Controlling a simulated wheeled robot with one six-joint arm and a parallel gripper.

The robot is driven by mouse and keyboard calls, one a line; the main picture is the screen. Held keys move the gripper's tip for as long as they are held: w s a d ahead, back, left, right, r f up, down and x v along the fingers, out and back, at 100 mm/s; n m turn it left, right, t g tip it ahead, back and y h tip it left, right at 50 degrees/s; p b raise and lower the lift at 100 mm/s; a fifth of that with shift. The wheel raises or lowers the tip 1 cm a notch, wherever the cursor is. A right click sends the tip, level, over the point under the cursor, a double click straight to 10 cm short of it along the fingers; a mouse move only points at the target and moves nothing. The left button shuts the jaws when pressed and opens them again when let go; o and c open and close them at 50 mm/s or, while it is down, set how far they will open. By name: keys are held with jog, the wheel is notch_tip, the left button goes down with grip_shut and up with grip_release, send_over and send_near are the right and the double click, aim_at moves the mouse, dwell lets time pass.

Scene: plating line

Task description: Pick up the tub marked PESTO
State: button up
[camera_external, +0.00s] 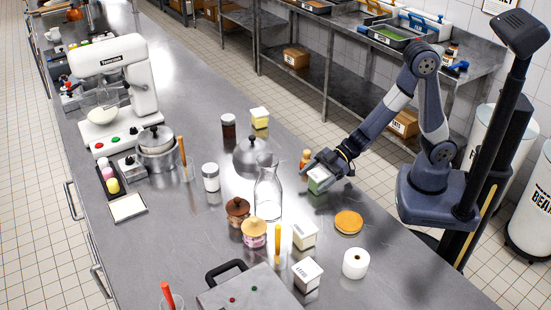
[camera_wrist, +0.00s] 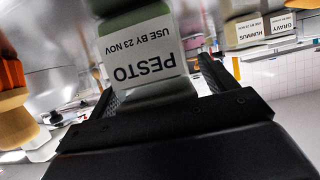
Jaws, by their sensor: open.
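The PESTO tub (camera_wrist: 143,62) is white-labelled with a green top part and fills the upper middle of the wrist view, its print upside down there. In the outside view the tub (camera_external: 317,183) stands on the steel counter at the right. My gripper (camera_external: 322,175) reaches it from the right and is open. In the wrist view my gripper's two fingers (camera_wrist: 160,85) stand on either side of the tub, which lies between them. I cannot tell whether either finger touches it.
Tubs marked HUMMUS (camera_wrist: 247,30) and GRAVY (camera_wrist: 283,21) show beside it. A glass carafe (camera_external: 268,193) and a metal dome (camera_external: 255,155) are to the left, an orange disc (camera_external: 348,222) in front.

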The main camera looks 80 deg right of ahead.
jog(key=c, duration=1.2)
jog(key=shift+o, duration=0.2)
jog(key=shift+r, duration=0.1)
